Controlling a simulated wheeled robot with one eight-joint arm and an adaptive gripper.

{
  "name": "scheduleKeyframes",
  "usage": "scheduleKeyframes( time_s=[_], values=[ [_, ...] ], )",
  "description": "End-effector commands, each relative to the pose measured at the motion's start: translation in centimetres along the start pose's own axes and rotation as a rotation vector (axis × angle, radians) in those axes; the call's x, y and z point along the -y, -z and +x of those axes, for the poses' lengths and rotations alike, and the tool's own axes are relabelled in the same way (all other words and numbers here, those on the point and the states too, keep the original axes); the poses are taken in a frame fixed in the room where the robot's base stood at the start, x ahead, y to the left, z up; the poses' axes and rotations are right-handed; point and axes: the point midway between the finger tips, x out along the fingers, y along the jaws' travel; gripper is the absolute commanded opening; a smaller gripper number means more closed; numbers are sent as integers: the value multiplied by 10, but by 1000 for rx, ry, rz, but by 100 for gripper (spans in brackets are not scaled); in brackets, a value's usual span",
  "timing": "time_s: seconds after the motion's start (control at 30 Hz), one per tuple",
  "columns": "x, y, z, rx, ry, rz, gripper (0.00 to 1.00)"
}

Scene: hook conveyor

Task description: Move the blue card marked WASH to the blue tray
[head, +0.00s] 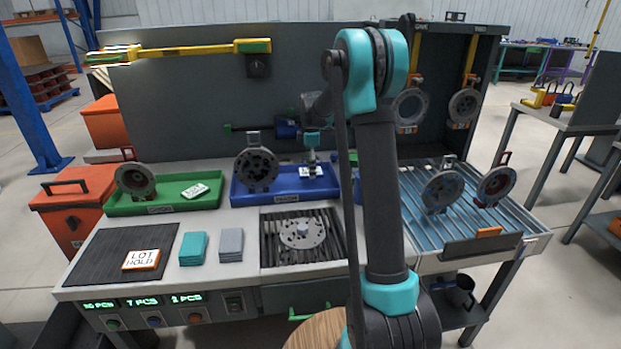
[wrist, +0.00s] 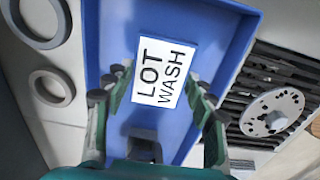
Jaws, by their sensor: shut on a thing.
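The blue tray (wrist: 108,25) lies beneath the card in the wrist view. In the head view, the blue tray (head: 285,200) is at the back middle of the bench. There my gripper (head: 311,155) points down over its right part, with the card (head: 309,171) at its tips. I cannot tell whether the card touches the tray floor.
A grey flanged disc (head: 256,168) stands in the blue tray left of my gripper. A green tray (head: 120,207) with a disc and a white card is to its left. A slatted fixture (head: 270,250) with a disc lies in front. A grey back panel (head: 190,110) stands behind.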

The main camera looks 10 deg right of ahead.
Motion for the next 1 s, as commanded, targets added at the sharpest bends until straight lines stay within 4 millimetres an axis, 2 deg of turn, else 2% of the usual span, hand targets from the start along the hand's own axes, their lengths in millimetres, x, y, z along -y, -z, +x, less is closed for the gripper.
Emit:
scheduleKeyframes(
  time_s=[0.17,0.4,0.77,0.8,0.93,1.0],
  values=[
    [0,0,10,0,0,0,36],
    [0,0,40,0,0,0,36],
    [0,0,44,0,0,0,36],
    [0,0,45,0,0,0,58],
    [0,0,44,0,0,0,74],
    [0,0,44,0,0,0,76]
  ],
)
